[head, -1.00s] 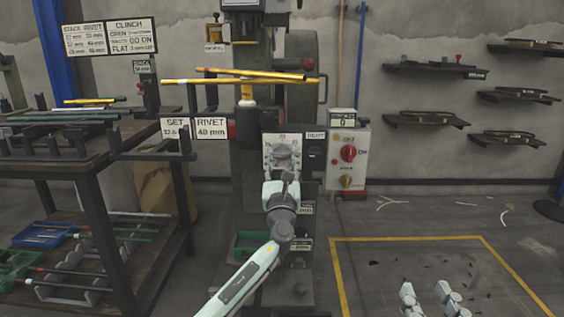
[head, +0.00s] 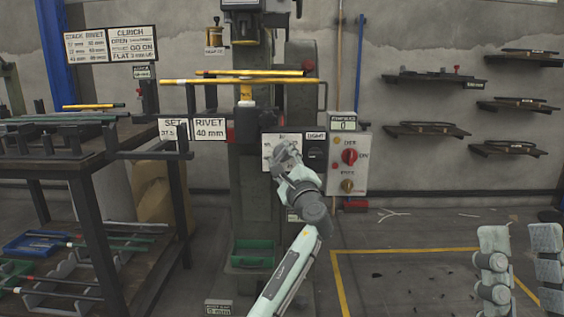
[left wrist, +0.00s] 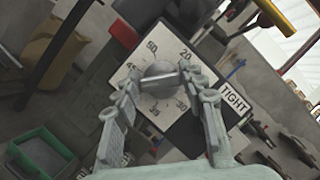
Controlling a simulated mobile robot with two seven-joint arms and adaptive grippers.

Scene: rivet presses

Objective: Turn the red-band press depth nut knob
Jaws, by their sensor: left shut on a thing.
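The press (head: 247,190) is a dark upright machine in the middle of the head view. Its depth nut knob (left wrist: 158,71) is a grey round knob on a pale numbered dial plate (left wrist: 184,52), seen in the left wrist view. My left gripper (head: 284,152) is at the dial plate, with its fingers closed around the knob; the gripper hides the knob in the head view. The left wrist view shows the fingers (left wrist: 158,82) on either side of it. My right gripper (head: 519,238) is at the lower right, fingers apart and empty, away from the press.
A control box (head: 349,160) with a red knob stands right of the dial. A TIGHT label (left wrist: 234,98) sits beside the dial plate. Yellow bars (head: 240,81) cross the press above. A dark rack table (head: 75,163) is at left. A green bin (head: 253,253) is below.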

